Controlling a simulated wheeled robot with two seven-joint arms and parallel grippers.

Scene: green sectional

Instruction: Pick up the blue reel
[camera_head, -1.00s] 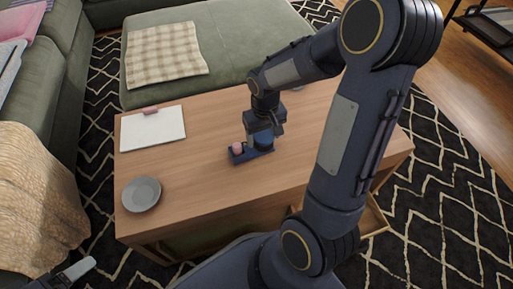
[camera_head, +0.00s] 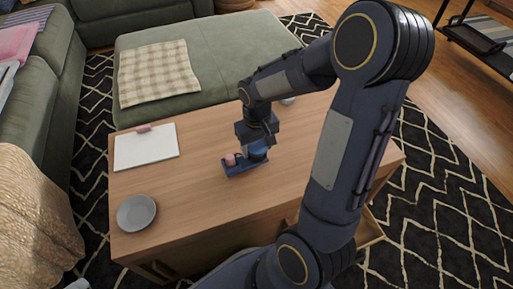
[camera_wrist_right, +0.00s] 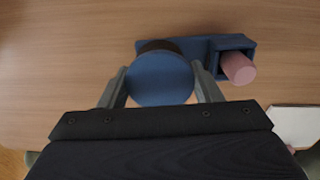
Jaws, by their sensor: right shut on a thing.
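The blue reel (camera_wrist_right: 160,80) shows as a round blue disc between the two fingers of my right gripper (camera_wrist_right: 160,88) in the right wrist view. The fingers are shut on its sides. In the head view the reel (camera_head: 257,152) is partly hidden under the gripper (camera_head: 258,143). It is at the right end of a small dark blue tray (camera_head: 238,170); I cannot tell whether it is lifted off it. A pink cylinder (camera_wrist_right: 239,68) sits in the tray's other end. Only a pale tip of my left arm (camera_head: 78,285) shows at the bottom left edge.
The wooden table (camera_head: 190,200) holds a grey plate (camera_head: 136,213) at the front left and a white pad (camera_head: 146,149) with a pink item on it behind. A small grey object (camera_head: 288,101) lies behind my right arm. The front middle of the table is clear.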

